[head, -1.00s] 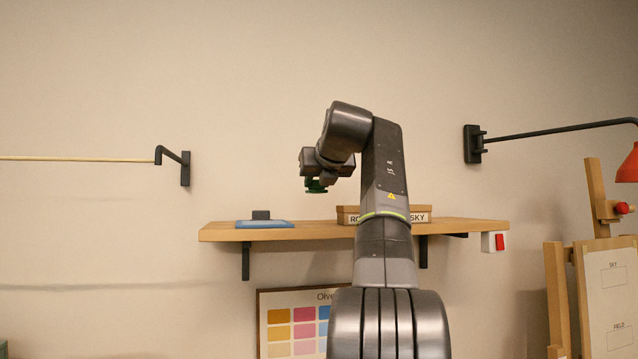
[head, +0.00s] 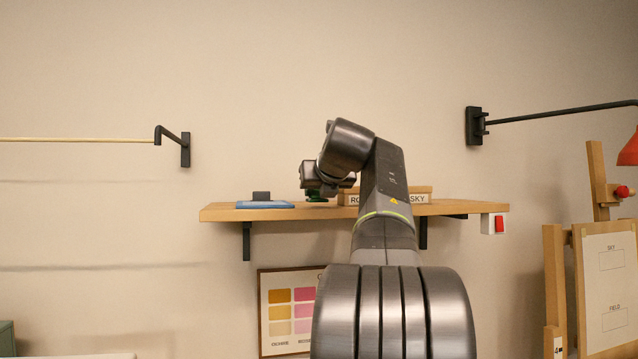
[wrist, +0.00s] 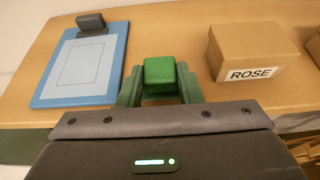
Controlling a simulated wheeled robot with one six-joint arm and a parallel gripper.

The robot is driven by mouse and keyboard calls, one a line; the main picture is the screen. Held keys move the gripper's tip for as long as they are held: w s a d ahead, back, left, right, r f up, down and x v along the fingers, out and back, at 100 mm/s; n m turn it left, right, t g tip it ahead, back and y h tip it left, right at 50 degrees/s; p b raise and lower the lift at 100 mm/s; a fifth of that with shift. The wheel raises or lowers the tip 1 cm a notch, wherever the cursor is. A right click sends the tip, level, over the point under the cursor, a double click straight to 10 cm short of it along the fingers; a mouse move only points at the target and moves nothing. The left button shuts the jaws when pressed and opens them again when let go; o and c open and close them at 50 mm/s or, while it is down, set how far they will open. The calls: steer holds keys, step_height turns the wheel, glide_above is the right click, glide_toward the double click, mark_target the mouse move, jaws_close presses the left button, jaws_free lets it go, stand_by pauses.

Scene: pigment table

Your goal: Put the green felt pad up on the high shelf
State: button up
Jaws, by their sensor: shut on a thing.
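The green felt pad (wrist: 160,72) shows in the wrist view between the two fingers of my gripper (wrist: 160,90), which is shut on it. In the head view the pad (head: 317,197) is a small dark green patch under my gripper (head: 318,194), just above the high shelf (head: 230,214). Whether its underside touches the shelf I cannot tell. In the wrist view the wooden shelf top (wrist: 180,30) lies under and around the pad, between a blue board and the ROSE box.
A blue board (head: 250,205) with a dark block (head: 261,196) lies on the shelf's left. The ROSE box (wrist: 245,50) stands right of my gripper, with a SKY box (head: 420,198) beyond. Bare shelf lies between board and ROSE box. A lamp arm (head: 560,114) is at the right.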

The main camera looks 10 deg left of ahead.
steer(key=shift+f, duration=0.55)
stand_by(0.4)
steer(key=o, duration=1.1)
steer(key=shift+b, duration=0.3)
steer(key=b+v, duration=0.1)
steer(key=v, duration=1.2)
steer(key=shift+s+d, duration=0.2)
steer(key=shift+s, duration=0.15)
